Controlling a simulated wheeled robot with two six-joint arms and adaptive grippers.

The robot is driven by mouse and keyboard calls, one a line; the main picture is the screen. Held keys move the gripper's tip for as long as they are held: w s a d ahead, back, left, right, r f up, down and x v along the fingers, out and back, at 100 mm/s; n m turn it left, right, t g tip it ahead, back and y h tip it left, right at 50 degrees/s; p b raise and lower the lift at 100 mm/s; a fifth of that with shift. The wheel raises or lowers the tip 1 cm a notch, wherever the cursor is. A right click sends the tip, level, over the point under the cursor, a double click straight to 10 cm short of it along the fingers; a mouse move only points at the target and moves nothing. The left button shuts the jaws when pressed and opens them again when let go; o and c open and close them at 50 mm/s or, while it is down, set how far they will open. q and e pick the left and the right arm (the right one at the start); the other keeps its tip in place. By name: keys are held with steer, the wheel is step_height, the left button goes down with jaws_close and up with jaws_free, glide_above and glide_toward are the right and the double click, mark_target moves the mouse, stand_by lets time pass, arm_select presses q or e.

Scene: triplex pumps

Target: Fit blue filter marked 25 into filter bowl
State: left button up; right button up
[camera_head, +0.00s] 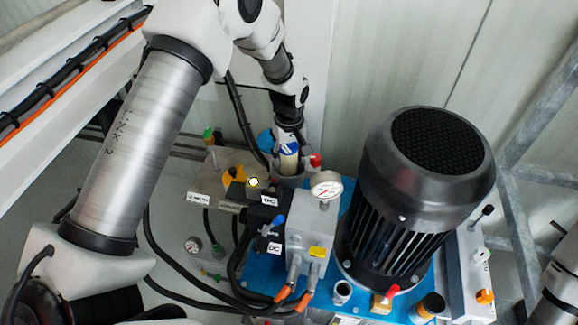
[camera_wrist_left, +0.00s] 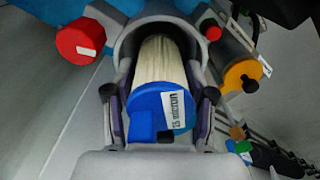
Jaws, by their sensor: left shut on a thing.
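The blue filter marked 25 (camera_wrist_left: 163,108) has a blue end cap with a white "25 micron" label and a pale pleated body. My left gripper (camera_wrist_left: 160,98) is shut on it, one finger on each side of the cap. In the wrist view the pleated body reaches into the round grey mouth of the filter bowl (camera_wrist_left: 124,45); its far end is hidden. In the head view the filter (camera_head: 289,158) stands nearly upright below my left gripper (camera_head: 289,138), at the bowl (camera_head: 291,181). How deep it sits cannot be told. My right gripper is not in view.
A black motor (camera_head: 420,190) stands right of the bowl, with a pressure gauge (camera_head: 326,185) between. Black valve blocks (camera_head: 262,205) and hoses lie in front. A red cap (camera_wrist_left: 80,41) and a yellow-ended cylinder (camera_wrist_left: 243,76) flank the bowl closely.

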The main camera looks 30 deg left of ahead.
mark_target(289, 164)
arm_select(q)
steer(key=shift+f, duration=1.1)
steer(key=shift+f, duration=0.6)
steer(key=o, duration=1)
step_height(289, 164, up, 13)
steer(key=shift+r+p, duration=0.15)
steer(key=shift+p, duration=0.95)
